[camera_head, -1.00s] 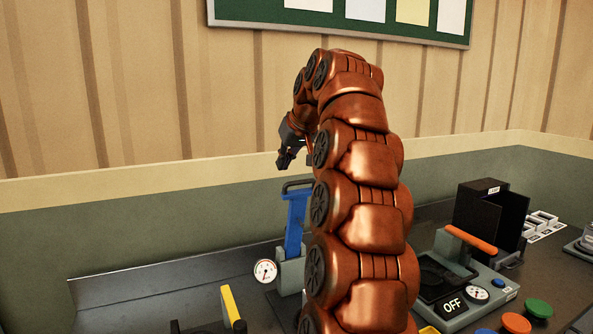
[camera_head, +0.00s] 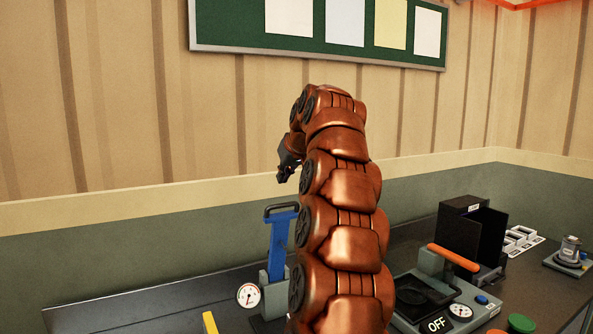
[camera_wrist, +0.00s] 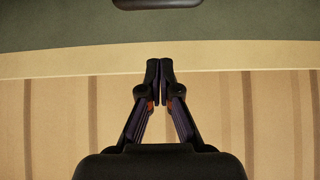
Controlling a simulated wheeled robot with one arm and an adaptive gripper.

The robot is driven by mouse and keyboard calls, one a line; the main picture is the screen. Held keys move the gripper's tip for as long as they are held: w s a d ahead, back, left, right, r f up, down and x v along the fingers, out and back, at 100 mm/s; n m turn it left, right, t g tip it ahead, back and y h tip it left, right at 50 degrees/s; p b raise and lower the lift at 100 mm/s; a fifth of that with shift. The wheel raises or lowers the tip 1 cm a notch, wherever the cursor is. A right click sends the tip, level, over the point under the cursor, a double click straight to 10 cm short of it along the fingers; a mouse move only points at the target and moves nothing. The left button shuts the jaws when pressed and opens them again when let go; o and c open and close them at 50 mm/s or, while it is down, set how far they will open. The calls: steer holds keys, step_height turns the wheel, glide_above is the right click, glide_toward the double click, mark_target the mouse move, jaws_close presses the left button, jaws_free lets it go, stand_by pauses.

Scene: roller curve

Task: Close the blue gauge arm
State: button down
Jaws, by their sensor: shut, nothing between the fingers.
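The blue gauge arm (camera_head: 279,240) stands upright on a grey base with a round white dial (camera_head: 248,295) at its lower left. A dark handle (camera_head: 281,208) crosses its top. My gripper (camera_head: 285,174) is above the handle, apart from it, in the head view. In the wrist view my gripper (camera_wrist: 160,66) is shut, with its fingertips together and nothing between them. A dark rounded bar (camera_wrist: 157,3), cut off by the top edge of the wrist view, looks like the handle. My arm hides the area right of the blue arm.
A grey device with an orange handle (camera_head: 453,257), an OFF label and a dial stands to the right. A black box (camera_head: 472,234) is behind it. A yellow handle (camera_head: 209,323) is at the lower left. The wall (camera_head: 130,120) rises behind the bench.

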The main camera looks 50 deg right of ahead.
steer(key=p, duration=0.2)
glide_above(281, 213)
steer(key=w+d, duration=0.1)
steer(key=w, duration=0.1)
step_height(281, 213, down, 4)
steer(key=shift+s+a+f, duration=0.2)
steer(key=shift+s+f, duration=0.4)
steer(key=shift+s+a+f+p, duration=0.3)
steer(key=shift+s+f+p, duration=0.2)
steer(key=shift+s+p, duration=0.3)
